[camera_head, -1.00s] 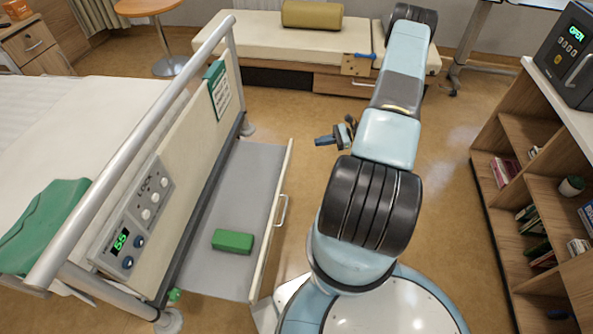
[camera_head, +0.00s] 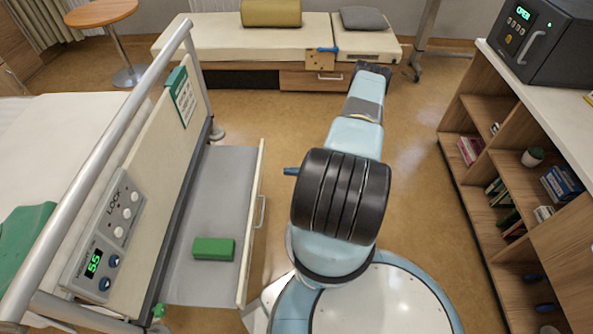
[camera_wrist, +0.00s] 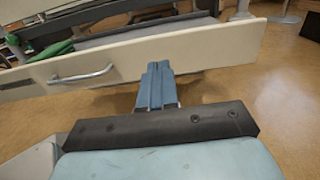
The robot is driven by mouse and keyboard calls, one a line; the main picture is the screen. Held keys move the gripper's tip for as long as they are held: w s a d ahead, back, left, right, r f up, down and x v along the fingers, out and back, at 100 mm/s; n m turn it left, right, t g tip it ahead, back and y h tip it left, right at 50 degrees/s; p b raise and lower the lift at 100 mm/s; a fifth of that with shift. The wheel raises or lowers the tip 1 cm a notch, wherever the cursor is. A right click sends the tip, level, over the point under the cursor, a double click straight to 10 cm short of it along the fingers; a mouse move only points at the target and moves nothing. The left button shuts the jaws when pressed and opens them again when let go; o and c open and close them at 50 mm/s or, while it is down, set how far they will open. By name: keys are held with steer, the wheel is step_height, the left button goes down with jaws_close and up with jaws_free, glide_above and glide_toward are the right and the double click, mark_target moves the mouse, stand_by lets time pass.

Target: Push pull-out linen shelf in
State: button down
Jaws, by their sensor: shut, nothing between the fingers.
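The pull-out linen shelf (camera_head: 222,185) stands out from under the bed's side, a grey tray with a pale front panel (camera_head: 252,225) and a metal handle (camera_head: 262,211). A green block (camera_head: 213,248) lies on it. In the head view my gripper (camera_head: 291,171) is mostly hidden behind my arm; a blue tip shows right of the front panel, apart from it. In the wrist view my gripper (camera_wrist: 158,70) is shut and empty, pointing at the panel (camera_wrist: 205,50), with the handle (camera_wrist: 84,75) to its left. I cannot tell whether the fingertips touch the panel.
The bed rail (camera_head: 95,165) and control panel (camera_head: 104,235) rise left of the shelf. A bookshelf (camera_head: 480,185) stands at the right. A bench (camera_head: 215,40) is at the back. Open floor (camera_head: 275,130) lies between shelf and bench.

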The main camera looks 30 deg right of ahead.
mark_target(260, 170)
steer(key=x, duration=1)
